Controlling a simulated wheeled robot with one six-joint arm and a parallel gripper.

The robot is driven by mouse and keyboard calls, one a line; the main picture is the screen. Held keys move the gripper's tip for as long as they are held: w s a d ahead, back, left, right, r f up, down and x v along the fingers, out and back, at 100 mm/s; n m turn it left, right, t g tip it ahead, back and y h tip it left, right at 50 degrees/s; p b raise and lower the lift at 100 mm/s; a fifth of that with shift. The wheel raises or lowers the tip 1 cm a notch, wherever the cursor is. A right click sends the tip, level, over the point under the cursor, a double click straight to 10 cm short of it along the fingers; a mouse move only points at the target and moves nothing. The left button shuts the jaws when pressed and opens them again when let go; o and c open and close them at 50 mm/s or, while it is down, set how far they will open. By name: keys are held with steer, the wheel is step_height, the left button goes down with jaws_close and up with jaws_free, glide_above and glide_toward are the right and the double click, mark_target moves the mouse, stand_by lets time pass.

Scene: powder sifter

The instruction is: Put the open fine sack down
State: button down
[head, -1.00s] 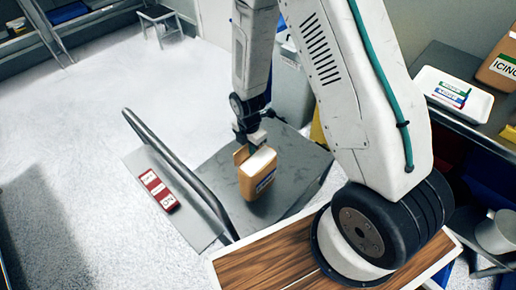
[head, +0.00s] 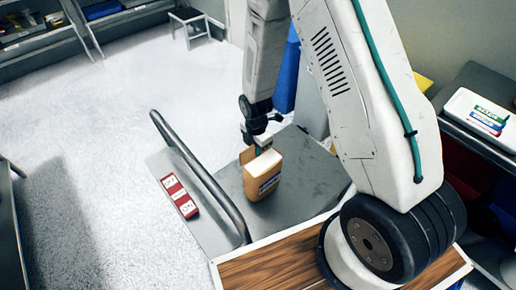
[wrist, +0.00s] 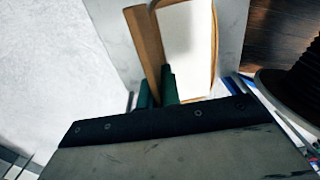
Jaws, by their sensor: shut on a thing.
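The open fine sack (head: 264,182) is a tan paper sack with a label on its front and a white patch at its top. It stands roughly upright over the grey deck (head: 300,163) of a low platform. I cannot tell whether its base touches the deck. My gripper (head: 259,149) is above the sack and shut on its upper edge. In the wrist view the green fingertips (wrist: 160,88) pinch the sack's brown wall (wrist: 146,42), and white shows inside the open mouth. The sack's lower part is hidden in that view.
A curved grey rail (head: 203,176) runs along the deck's left side, near a red-and-white switch label (head: 180,196). A wood-topped surface (head: 270,270) lies in front. A white tray (head: 482,117) sits on the right bench. Open floor (head: 90,130) lies left.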

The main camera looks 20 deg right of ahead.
steer(key=shift+d+f, duration=0.2)
steer(key=shift+f, duration=1.35)
steer(key=c, duration=1.6)
jaws_free()
steer(key=shift+s, duration=0.1)
